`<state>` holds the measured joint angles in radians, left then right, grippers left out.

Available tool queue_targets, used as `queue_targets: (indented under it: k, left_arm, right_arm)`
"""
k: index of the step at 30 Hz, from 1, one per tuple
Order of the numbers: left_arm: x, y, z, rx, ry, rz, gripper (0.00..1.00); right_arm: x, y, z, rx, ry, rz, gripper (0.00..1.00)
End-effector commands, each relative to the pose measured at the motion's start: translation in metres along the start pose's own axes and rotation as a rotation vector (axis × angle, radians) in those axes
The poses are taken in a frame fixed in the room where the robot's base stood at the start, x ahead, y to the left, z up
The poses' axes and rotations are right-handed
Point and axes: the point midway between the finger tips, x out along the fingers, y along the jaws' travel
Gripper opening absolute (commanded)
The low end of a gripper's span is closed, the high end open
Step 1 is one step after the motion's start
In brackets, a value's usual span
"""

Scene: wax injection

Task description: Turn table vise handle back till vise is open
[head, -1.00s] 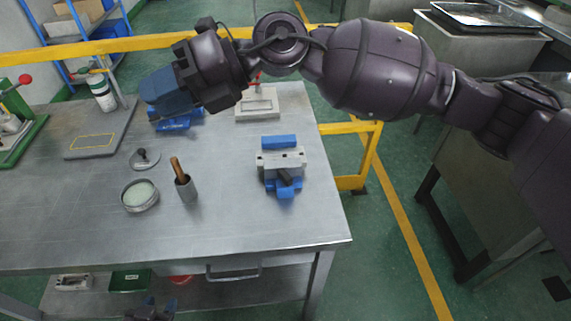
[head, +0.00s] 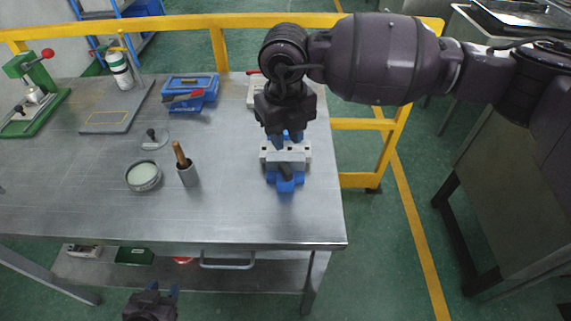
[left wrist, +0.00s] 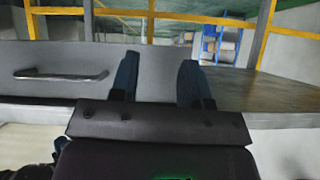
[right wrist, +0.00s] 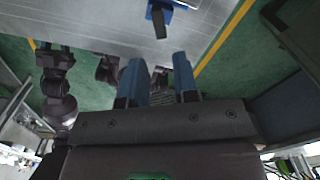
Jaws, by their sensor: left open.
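The table vise (head: 300,158) stands near the right edge of the metal table, blue with pale grey jaws. Its dark handle (head: 286,172) points toward the front. In the right wrist view, the vise's blue part (right wrist: 180,3) and dark handle (right wrist: 159,24) show at the top, beyond the fingertips. My right gripper (head: 288,136) is over the back of the vise and hides part of it. Its fingers (right wrist: 160,62) are apart with nothing between them. The jaw gap cannot be made out. My left gripper (head: 165,290) is low before the table's front, open and empty (left wrist: 157,65).
A mortar with a wooden pestle (head: 188,176), a round dish (head: 143,177) and a small black-knobbed lid (head: 152,141) stand left of the vise. A blue tool (head: 190,93) and a green press (head: 32,95) are further back. The front table top is clear.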

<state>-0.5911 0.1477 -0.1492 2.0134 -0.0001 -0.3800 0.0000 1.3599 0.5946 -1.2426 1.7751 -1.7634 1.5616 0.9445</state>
Motion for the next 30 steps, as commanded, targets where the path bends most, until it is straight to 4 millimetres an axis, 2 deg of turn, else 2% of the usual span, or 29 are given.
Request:
queue_targets:
  k: [9,15,21,29,30]
  left_arm:
    - [0.004,0.002,0.003,0.001,-0.002,0.003,0.43]
    - [0.005,0.003,0.000,-0.001,0.005,0.004,0.43]
    - [0.005,0.003,-0.001,-0.002,0.008,0.004,0.43]
    - [0.005,0.003,0.000,-0.002,0.005,0.004,0.43]
    - [0.006,0.003,0.001,-0.002,0.004,0.004,0.43]
  right_arm:
    - [0.057,0.001,-0.001,-0.003,0.005,0.004,0.28]
    - [0.081,0.001,-0.001,-0.002,0.003,0.004,0.28]
    - [0.091,0.001,0.000,-0.003,0.001,0.003,0.28]
    - [0.091,0.001,0.000,-0.003,0.001,0.003,0.28]
    - [0.091,0.001,0.000,-0.003,0.001,0.003,0.25]
